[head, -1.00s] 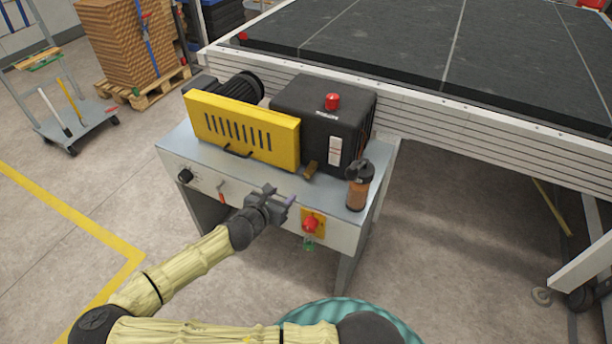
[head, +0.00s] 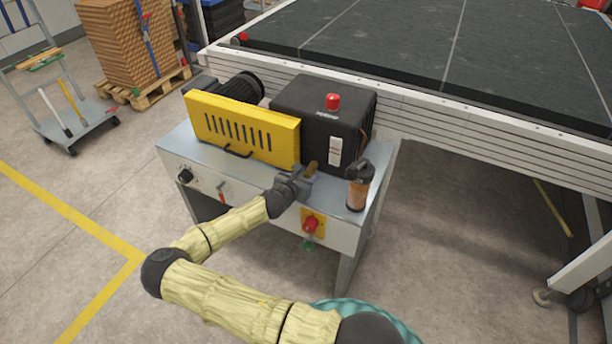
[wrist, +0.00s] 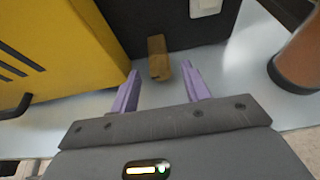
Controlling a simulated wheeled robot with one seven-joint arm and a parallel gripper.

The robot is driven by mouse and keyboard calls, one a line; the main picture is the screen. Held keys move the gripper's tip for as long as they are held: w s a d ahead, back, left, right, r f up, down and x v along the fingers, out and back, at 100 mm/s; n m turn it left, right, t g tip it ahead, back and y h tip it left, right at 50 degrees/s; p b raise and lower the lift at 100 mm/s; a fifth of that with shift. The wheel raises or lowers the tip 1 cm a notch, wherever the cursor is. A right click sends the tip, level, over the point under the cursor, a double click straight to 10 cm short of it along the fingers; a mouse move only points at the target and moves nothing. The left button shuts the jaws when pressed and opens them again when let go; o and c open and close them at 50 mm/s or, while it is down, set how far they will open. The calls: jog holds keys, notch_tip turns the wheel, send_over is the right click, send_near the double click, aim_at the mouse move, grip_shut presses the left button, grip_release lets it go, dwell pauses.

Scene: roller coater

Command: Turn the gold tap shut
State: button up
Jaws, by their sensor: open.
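The gold tap (head: 312,167) stands at the front of the black housing, low down beside the yellow guard. In the wrist view the tap (wrist: 158,57) is a short brass-coloured block just beyond my fingertips, roughly centred between them. My gripper (head: 303,177) is over the grey cabinet top, close in front of the tap. In the wrist view my gripper (wrist: 160,77) is open, its two purple fingers apart with nothing between them. I cannot tell whether either finger touches the tap. The tap's lower part is partly hidden by my gripper in the head view.
The yellow guard (head: 240,130) is close on the left, with the black housing (head: 320,115) behind. An amber bottle-like filter (head: 358,188) stands to the right. A red button (head: 311,223) is on the cabinet's front face. The cabinet top (wrist: 228,73) is bare around the tap.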

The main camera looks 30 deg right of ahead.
jog(key=shift+x, duration=1)
jog(key=shift+a, duration=0.1)
jog(key=c, duration=1)
